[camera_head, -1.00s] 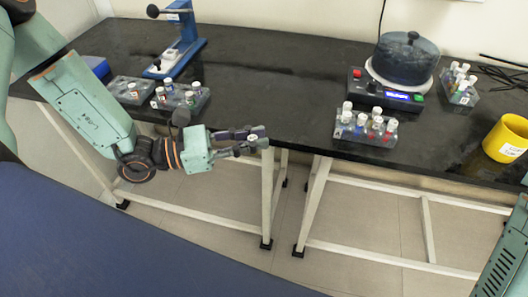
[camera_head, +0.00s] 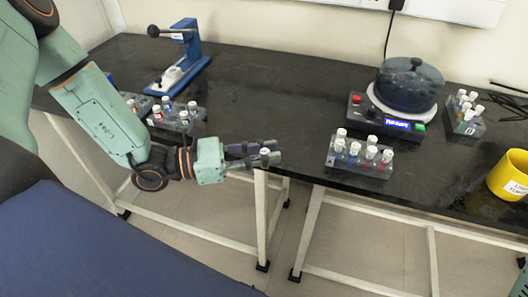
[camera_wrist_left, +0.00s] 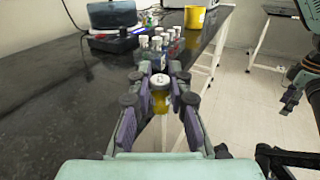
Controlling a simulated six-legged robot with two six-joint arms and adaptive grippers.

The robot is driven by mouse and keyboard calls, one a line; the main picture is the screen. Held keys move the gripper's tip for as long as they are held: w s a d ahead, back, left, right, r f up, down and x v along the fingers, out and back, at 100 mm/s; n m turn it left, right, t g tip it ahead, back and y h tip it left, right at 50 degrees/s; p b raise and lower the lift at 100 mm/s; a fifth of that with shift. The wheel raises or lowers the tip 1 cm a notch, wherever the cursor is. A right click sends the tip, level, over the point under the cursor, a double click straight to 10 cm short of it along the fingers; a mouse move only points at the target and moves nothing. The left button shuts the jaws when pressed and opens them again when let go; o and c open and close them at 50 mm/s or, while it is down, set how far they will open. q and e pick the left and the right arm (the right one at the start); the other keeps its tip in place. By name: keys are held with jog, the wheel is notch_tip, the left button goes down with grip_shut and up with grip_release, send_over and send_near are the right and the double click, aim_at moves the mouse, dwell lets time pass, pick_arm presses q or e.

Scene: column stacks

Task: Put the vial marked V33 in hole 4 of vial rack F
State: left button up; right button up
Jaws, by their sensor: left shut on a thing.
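My left gripper (camera_head: 264,157) is shut on a white-capped vial (camera_wrist_left: 160,90), which has a yellowish body in the left wrist view. It holds the vial at the front edge of the black table, to the left of the middle vial rack (camera_head: 352,168); the vial's mark cannot be read. The middle rack is grey and holds several white-capped vials; it also shows ahead in the left wrist view. I cannot read which rack is F. A dark gripper, seemingly my right one (camera_wrist_left: 291,97), shows at the right of the left wrist view; its jaws are unclear.
Two racks with vials (camera_head: 178,124) stand at the left near a blue press (camera_head: 188,55). A round-topped device (camera_head: 408,88) stands behind the middle rack. Another rack (camera_head: 466,125) and a yellow container (camera_head: 508,175) are at the right. The table between left and middle racks is clear.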

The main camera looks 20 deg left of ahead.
pick_arm(q)
jog(key=w+a+r+n+t+y+p, duration=0.1)
jog(key=a+p, duration=0.1)
jog(key=a, duration=0.5)
jog(key=w+a+r+n+t+y+p, duration=0.1)
jog(key=a+r+t+p, duration=0.1)
jog(key=a, duration=0.6)
jog(key=w+a+r+n+t+y+p, duration=0.1)
jog(key=a+r+y+p, duration=0.1)
jog(key=a, duration=0.6)
jog(key=shift+w+n, duration=0.4)
jog(key=shift+w+a+y+p, duration=0.15)
jog(key=shift+a+y+p, duration=0.15)
jog(key=shift+y+p, duration=0.1)
jog(key=s+a+n+t+y+p, duration=0.1)
jog(key=s+a+n+y+p, duration=0.1)
jog(key=a, duration=0.7)
jog(key=shift+s+a+f+t+p, duration=0.35)
jog(key=shift+s+t+p, duration=0.05)
jog(key=shift+s, duration=0.05)
jog(key=shift+a, duration=0.1)
